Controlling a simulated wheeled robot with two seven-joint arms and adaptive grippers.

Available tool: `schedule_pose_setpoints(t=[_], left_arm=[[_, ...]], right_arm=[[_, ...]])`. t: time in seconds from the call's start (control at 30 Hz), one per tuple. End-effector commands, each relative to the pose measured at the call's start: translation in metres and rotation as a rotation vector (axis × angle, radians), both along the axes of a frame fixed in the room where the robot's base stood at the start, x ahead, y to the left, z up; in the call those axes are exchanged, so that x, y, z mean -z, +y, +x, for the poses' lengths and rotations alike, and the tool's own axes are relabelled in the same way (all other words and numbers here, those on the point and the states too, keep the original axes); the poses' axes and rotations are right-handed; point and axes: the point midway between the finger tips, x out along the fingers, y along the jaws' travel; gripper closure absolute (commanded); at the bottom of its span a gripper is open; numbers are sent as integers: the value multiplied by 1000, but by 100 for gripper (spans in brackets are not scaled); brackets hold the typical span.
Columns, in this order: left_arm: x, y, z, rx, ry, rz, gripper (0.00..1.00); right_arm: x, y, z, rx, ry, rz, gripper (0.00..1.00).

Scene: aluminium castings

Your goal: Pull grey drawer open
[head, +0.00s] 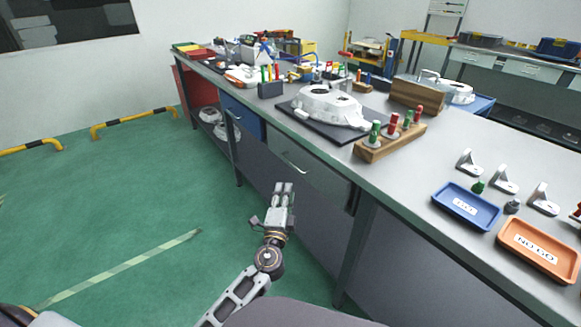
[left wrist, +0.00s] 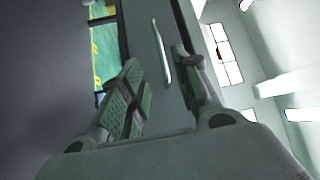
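The grey drawer (head: 318,178) is in the front of the long workbench, under its top, and looks shut. Its pale bar handle (head: 294,163) shows in the head view, and the handle also shows in the left wrist view (left wrist: 161,52). My left gripper (head: 283,186) is in front of the bench, a little below and left of the handle in the picture. In the left wrist view its two fingers (left wrist: 160,85) are spread apart, with the handle beyond the gap and nothing held. My right gripper is not in view.
The bench top (head: 400,165) carries a white casting (head: 330,105) on a dark mat, a wooden peg block (head: 390,140), a blue tray (head: 466,206) and an orange tray (head: 540,250). A blue drawer (head: 243,120) is farther left.

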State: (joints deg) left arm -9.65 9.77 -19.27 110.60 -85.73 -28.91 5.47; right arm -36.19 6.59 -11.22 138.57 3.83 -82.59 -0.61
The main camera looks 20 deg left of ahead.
Motion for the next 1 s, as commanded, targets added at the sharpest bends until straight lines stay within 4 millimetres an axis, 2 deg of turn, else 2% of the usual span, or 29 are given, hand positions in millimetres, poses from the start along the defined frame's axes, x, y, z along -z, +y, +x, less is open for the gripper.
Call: schedule_pose_setpoints(t=[1.0], left_arm=[[-12,12,87,0,-1,0,68]], right_arm=[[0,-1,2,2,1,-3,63]])
